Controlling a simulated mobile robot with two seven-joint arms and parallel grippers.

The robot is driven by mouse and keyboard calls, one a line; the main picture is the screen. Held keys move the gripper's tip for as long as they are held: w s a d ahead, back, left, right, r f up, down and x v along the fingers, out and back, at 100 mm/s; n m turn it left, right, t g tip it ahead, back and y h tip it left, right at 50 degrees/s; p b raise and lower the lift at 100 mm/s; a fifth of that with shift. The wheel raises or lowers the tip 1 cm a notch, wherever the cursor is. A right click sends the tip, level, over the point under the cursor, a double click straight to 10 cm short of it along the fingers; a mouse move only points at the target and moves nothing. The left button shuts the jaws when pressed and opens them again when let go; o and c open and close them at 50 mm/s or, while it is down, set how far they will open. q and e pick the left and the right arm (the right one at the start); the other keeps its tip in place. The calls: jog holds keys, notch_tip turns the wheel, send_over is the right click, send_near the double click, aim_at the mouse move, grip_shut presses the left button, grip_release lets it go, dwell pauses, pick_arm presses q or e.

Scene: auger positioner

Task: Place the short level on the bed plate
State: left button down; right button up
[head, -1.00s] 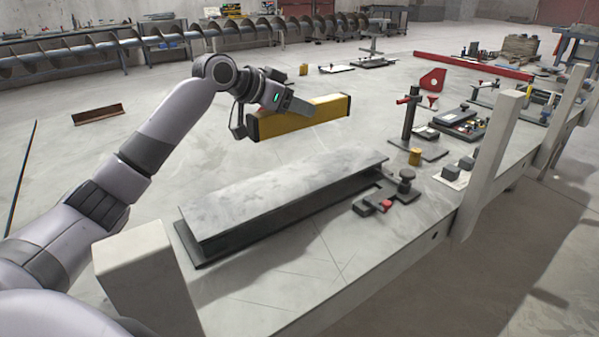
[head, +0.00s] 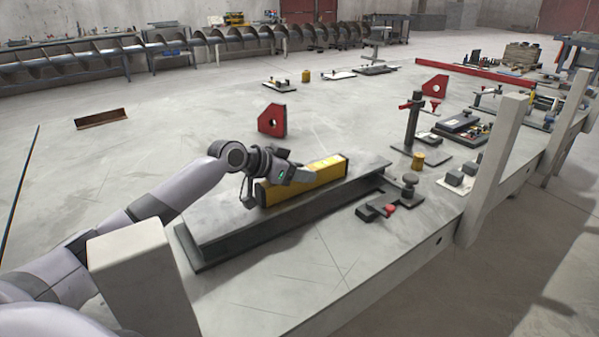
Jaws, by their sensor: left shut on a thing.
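The short level is a yellow bar with dark ends (head: 318,180) in the head view. It sits low at the top face of the long grey bed plate (head: 225,217), over its middle to far part, lying roughly along it. It looks to be touching the plate, but I cannot be sure there is no small gap. My left gripper (head: 298,174) is shut on the level near its left half, reaching in from the left. The gripper hides part of the level's upper edge. My right gripper does not show.
A clamp with a dark knob and red tip (head: 389,207) lies right of the plate. A post stand with a red handle (head: 415,125) and a yellow cylinder (head: 417,161) stand behind it. A red block with a hole (head: 272,121) stands beyond the level. Pale upright posts (head: 492,165) rise along the right edge.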

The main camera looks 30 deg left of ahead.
pick_arm(q)
jog(key=c, duration=0.6)
grip_release()
jog(key=shift+c, duration=0.2)
jog(key=v, duration=1)
jog(key=shift+s+a+r, duration=0.15)
jog(key=shift+s+a, duration=0.05)
jog(key=shift+s, duration=0.15)
jog(key=shift+s+a+r, duration=0.15)
jog(key=shift+s+r, duration=0.2)
jog(key=shift+s, duration=0.15)
jog(key=shift+r, duration=0.1)
